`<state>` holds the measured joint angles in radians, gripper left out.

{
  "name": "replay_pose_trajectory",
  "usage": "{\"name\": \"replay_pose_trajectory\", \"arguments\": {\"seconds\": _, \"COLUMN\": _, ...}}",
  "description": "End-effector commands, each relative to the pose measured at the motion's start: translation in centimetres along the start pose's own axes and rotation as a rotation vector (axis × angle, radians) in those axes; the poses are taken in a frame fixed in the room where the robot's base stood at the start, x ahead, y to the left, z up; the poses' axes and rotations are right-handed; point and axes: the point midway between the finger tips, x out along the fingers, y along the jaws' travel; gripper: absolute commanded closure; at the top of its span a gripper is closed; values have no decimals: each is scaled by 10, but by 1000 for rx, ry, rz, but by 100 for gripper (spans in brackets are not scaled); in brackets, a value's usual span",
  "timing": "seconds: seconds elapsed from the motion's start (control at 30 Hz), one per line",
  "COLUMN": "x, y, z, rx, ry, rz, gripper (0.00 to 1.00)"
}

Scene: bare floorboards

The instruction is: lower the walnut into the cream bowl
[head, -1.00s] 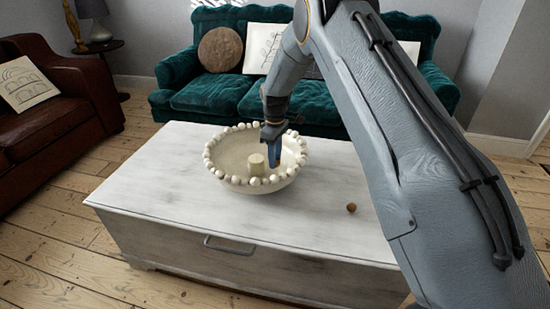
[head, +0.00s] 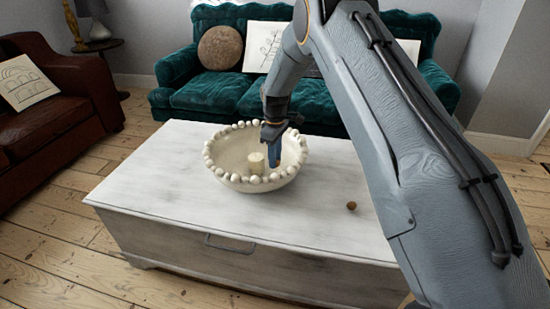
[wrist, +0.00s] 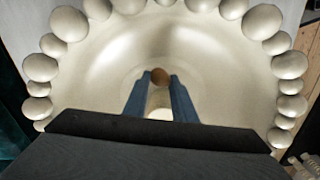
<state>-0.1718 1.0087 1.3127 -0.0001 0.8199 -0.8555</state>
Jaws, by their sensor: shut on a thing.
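The cream bowl (head: 238,180) has a rim of round beads and stands on a white chest. It fills most of the wrist view (wrist: 90,75). My gripper (head: 273,160) reaches down inside the bowl's right part, its blue fingers below the rim. In the wrist view the fingertips (wrist: 160,78) are closed on a small brown round thing, the walnut (wrist: 160,75), over the bowl's floor. The fingers hide the walnut in the head view. I cannot tell whether it touches the bowl.
A pale cylinder (head: 256,163) stands in the bowl, left of my fingers. Another small brown ball (head: 351,206) lies on the white chest (head: 160,165), right of the bowl. The chest top left of the bowl is clear. A green sofa (head: 225,95) stands behind.

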Motion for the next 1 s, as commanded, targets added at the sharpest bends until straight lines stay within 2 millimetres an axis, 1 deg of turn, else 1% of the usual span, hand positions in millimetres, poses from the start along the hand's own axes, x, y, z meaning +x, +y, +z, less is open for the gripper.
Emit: {"name": "replay_pose_trajectory", "arguments": {"seconds": 1.0, "x": 14, "y": 0, "z": 0, "rx": 0, "ry": 0, "rz": 0, "gripper": 96}}
